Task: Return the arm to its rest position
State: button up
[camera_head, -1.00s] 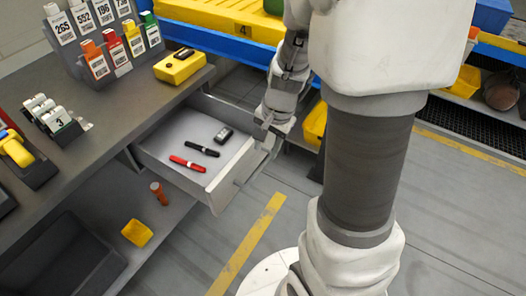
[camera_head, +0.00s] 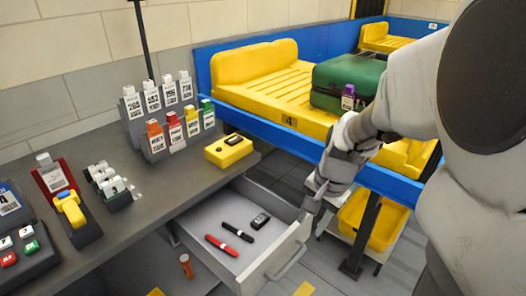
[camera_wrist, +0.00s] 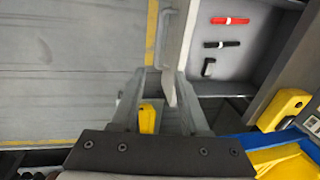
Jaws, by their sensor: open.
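My arm reaches down from the right in the head view. My gripper (camera_head: 312,208) is near the far front corner of the open drawer (camera_head: 270,262). In the wrist view, my gripper (camera_wrist: 165,80) is open, with its fingers apart and nothing held. The end of the drawer front (camera_wrist: 178,55) shows between and beyond the fingers. I cannot tell whether they touch it. The drawer's handle (camera_wrist: 160,35) lies ahead of the fingertips. The fingertips are partly hidden in the head view.
The drawer holds a red marker (camera_head: 221,245), a black marker (camera_head: 238,232) and a small dark device (camera_head: 261,220). The workbench (camera_head: 150,195) carries label holders and a yellow box (camera_head: 228,150). A green case (camera_head: 345,85) sits on the yellow conveyor tray (camera_head: 270,95). A yellow bin (camera_head: 375,220) stands below.

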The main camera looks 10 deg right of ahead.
jog(key=s+a+r+n+t+h, duration=0.1)
jog(key=s+a+r+n+t, duration=0.15)
jog(key=s+r+n, duration=0.3)
jog(key=s+a+r+n+t, duration=0.2)
jog(key=s+a+r+n, duration=0.25)
jog(key=s+r, duration=0.2)
notch_tip(320, 180, up, 13)
jog(key=p, duration=1.2)
jog(key=shift+w+d+f+g, duration=0.15)
jog(key=shift+w+d+g, duration=0.05)
jog(key=shift+w+g, duration=0.15)
